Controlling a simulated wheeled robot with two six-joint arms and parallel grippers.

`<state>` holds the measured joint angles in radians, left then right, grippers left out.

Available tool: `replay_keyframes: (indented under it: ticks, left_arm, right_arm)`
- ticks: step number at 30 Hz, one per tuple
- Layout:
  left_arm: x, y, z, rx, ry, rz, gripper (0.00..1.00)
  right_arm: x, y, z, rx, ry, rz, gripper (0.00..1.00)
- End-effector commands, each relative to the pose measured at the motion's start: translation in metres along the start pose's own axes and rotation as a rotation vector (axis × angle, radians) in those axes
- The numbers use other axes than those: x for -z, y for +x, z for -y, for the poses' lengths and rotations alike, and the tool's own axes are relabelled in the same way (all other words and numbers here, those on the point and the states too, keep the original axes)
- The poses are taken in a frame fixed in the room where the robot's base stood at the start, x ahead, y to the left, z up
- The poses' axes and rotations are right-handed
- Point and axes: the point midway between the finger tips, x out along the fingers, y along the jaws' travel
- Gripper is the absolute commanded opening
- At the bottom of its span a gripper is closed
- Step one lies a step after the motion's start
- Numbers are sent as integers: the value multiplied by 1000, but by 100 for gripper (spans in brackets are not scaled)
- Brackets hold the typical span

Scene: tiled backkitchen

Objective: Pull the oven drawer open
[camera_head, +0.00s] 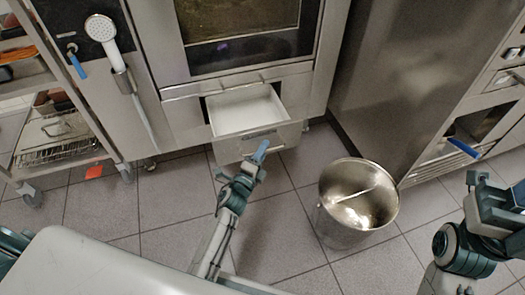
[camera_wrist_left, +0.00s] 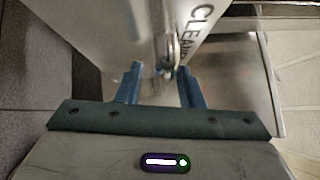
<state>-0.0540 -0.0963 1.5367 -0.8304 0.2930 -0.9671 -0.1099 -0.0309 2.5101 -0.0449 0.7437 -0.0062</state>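The oven drawer (camera_head: 245,112) is a pale, box-shaped drawer under the oven. It stands pulled out, with its white inside showing in the head view. My left gripper (camera_head: 260,154) is at the drawer's front face. In the left wrist view, its two blue fingers (camera_wrist_left: 160,75) stand apart, with a small metal handle (camera_wrist_left: 170,48) near the tips, towards the right finger. A gap shows between the fingers, and they do not look closed on the handle. The drawer front (camera_wrist_left: 125,30) carries large lettering there. My right arm is at the right edge of the head view; its fingers cannot be made out.
The oven (camera_head: 250,35) stands above the drawer. A metal bucket (camera_head: 335,225) stands on the tiled floor to the right of the drawer.

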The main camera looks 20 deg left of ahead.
Motion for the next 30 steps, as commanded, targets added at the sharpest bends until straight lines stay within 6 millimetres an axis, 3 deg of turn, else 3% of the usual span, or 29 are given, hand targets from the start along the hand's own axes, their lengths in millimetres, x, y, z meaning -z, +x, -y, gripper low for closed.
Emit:
replay_keyframes:
  ticks: [8, 21, 30]
  left_arm:
    - [0, -5, 0, -1, 0, 0, 34]
    - [0, -84, 0, -3, 0, 0, 34]
    - [0, -108, 0, 0, 0, 1, 34]
  right_arm:
    - [0, 1, 0, 0, 0, 0, 36]
    - [1, 6, 0, 3, 3, -1, 36]
    - [1, 5, 0, 6, 5, 1, 36]
